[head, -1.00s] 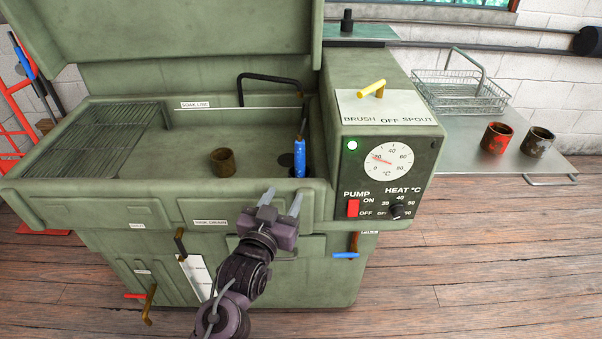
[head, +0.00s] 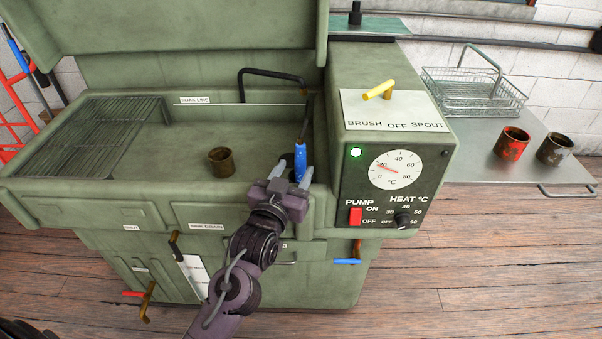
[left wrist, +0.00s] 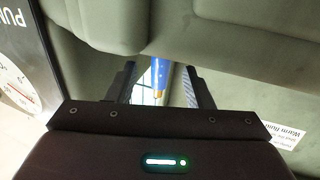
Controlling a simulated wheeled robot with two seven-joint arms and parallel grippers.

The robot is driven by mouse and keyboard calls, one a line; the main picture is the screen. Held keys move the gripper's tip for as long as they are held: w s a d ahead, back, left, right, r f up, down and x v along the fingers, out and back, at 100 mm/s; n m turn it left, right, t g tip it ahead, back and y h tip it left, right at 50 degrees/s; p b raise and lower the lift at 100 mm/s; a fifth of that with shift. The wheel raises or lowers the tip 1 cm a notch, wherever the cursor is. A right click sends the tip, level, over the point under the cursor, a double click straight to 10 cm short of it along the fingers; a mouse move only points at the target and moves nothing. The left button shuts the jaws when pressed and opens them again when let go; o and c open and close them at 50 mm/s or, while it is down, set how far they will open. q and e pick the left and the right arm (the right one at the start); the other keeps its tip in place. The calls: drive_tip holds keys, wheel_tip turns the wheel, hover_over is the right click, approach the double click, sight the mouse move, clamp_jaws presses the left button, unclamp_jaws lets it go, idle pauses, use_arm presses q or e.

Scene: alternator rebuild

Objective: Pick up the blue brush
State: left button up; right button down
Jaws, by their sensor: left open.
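The blue brush (head: 300,163) hangs upright at the right end of the green washer basin, below a dark hose. It also shows in the left wrist view (left wrist: 158,78), between the two fingers. My left gripper (head: 292,174) is open, with its fingertips at the basin's front rim and the brush in line between them in the head view. I cannot tell whether the fingers reach around the brush or stop just in front of it. My right gripper is not clearly in view.
The green washer (head: 95,204) has a raised lid above. A brown cup (head: 221,162) stands in the basin. The control box (head: 392,190) stands close to the right. A side table holds a wire basket (head: 470,95), a red cup (head: 512,144) and a dark cup (head: 555,149).

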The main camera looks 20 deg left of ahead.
sight(298, 159)
use_arm(q)
drive_tip(key=w, duration=0.5)
drive_tip(key=shift+w+r+p, duration=0.15)
drive_tip(key=shift+r+p, duration=0.2)
use_arm(e)
drive_tip(key=shift+s+d, duration=0.15)
drive_tip(key=shift+s, duration=0.65)
use_arm(q)
drive_tip(key=shift+c, duration=0.4)
clamp_jaws()
